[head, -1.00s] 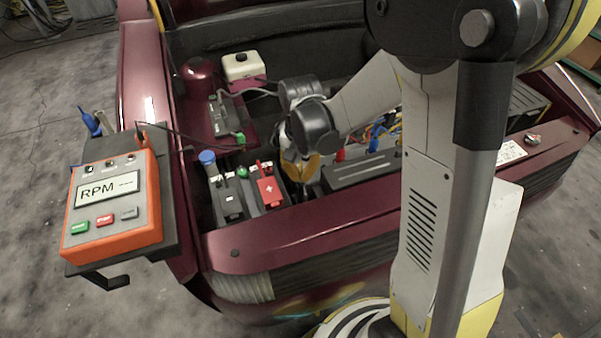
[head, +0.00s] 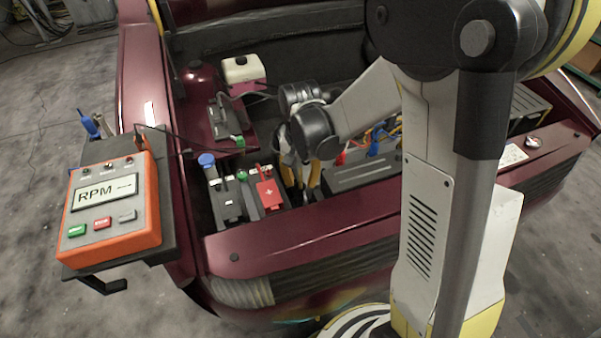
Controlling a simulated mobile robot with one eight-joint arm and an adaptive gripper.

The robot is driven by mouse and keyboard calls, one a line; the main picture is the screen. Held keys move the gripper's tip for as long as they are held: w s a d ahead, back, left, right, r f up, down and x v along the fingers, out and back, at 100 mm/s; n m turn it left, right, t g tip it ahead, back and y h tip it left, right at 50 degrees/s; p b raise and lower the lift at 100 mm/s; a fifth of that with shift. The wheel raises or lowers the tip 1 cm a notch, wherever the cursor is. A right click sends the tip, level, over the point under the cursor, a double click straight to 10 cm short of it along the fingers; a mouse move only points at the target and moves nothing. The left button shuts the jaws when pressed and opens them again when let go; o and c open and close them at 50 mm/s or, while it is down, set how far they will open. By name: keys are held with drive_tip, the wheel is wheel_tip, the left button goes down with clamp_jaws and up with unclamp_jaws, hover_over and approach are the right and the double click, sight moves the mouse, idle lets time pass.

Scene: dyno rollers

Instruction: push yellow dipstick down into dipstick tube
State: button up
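My gripper (head: 304,182) points down into the engine bay, between the red-capped battery and the dark engine cover. It is small and partly hidden behind my wrist, so I cannot tell whether its fingers are open or shut. A yellow patch shows at the gripper, but I cannot tell whether it is the dipstick or part of the gripper. The dipstick tube cannot be made out.
A battery (head: 229,200) with a red terminal cover (head: 268,193) sits left of my gripper. The dark engine cover (head: 362,172) is to its right. The maroon front panel (head: 290,240) runs in front. An orange RPM meter (head: 110,205) stands at left.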

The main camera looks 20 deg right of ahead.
wheel_tip(320, 180, up, 12)
idle(0.4)
drive_tip(key=shift+f, duration=0.1)
idle(0.3)
drive_tip(key=s+r+n+t, duration=0.5)
drive_tip(key=s+t, duration=0.2)
drive_tip(key=s, duration=0.5)
drive_tip(key=shift+s, duration=0.35)
idle(0.4)
